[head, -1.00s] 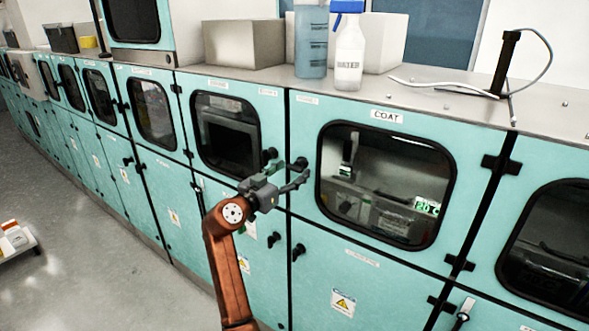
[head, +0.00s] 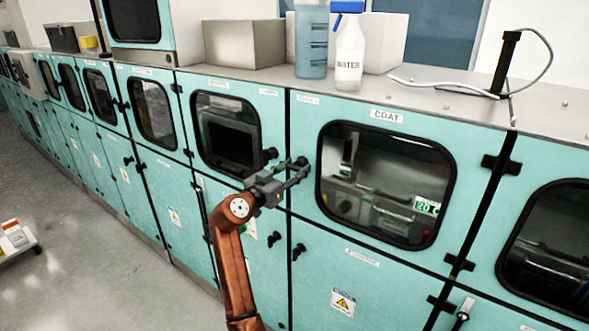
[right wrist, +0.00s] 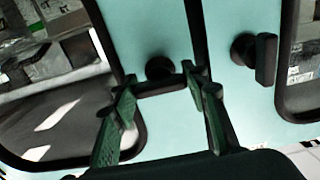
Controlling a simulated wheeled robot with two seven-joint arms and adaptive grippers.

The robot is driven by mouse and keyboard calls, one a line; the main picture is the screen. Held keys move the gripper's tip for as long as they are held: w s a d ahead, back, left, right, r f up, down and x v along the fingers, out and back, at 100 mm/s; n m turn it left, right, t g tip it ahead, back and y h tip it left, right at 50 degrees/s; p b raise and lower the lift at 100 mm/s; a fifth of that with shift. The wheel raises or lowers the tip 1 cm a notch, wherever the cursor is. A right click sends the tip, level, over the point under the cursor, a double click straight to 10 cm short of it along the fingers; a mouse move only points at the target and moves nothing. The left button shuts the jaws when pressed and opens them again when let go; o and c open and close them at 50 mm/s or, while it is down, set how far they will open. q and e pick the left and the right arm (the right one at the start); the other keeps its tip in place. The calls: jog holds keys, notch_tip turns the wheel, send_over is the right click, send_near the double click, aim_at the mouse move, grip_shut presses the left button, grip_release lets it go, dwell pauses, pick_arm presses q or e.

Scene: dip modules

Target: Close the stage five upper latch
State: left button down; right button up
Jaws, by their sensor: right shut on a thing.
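The COAT upper door (head: 450,155) is teal with a dark-framed window and sits flush in the cabinet front. My right gripper (head: 300,170) is at this door's left edge, its fingers shut on a black latch handle. In the right wrist view, the gripper (right wrist: 160,95) has its green-padded fingers on either side of this latch handle (right wrist: 160,68), which is partly hidden. The neighbouring door's black latch (head: 270,153) stands just left of the gripper; it also shows in the right wrist view (right wrist: 265,58), apart from the fingers. My left gripper is out of view.
Lower doors carry black latches (head: 298,252) below the gripper. A blue bottle (head: 311,45), a white WATER bottle (head: 350,50) and boxes (head: 243,45) stand on the counter above. The floor (head: 90,250) at left is mostly clear.

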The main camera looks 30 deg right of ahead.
jog(key=shift+c, duration=1.1)
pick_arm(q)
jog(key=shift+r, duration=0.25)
pick_arm(e)
jog(key=shift+r+n+p, duration=0.15)
jog(key=shift+n+p, duration=0.5)
jog(key=shift+n, duration=0.05)
jog(key=n+p, duration=0.5)
jog(key=n, duration=0.1)
jog(key=shift+r, duration=0.1)
jog(key=n+p, duration=0.6)
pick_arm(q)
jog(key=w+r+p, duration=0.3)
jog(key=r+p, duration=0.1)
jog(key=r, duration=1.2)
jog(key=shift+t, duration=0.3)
pick_arm(e)
jog(key=n, duration=0.4)
jog(key=shift+n, duration=0.3)
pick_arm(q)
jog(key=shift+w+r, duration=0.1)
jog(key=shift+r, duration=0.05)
pick_arm(e)
jog(key=shift+f, duration=0.25)
